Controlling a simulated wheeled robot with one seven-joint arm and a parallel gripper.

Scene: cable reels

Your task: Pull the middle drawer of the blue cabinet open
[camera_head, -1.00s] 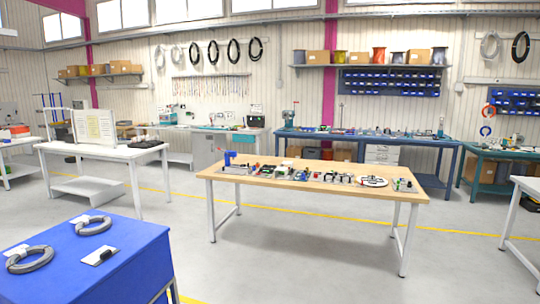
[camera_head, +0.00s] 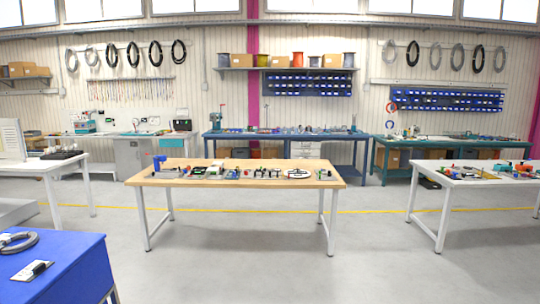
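A blue cabinet (camera_head: 69,268) stands at the lower left and is cut off by the picture's edge. Its top and part of its right side show. No drawer front can be made out on it. My gripper is not in view.
A wooden-topped table (camera_head: 328,179) with several small parts stands ahead in the middle. White tables stand at the right (camera_head: 436,178) and left (camera_head: 52,166). Blue (camera_head: 364,137) and green (camera_head: 456,143) workbenches line the back wall. The grey floor (camera_head: 250,275) in front is clear.

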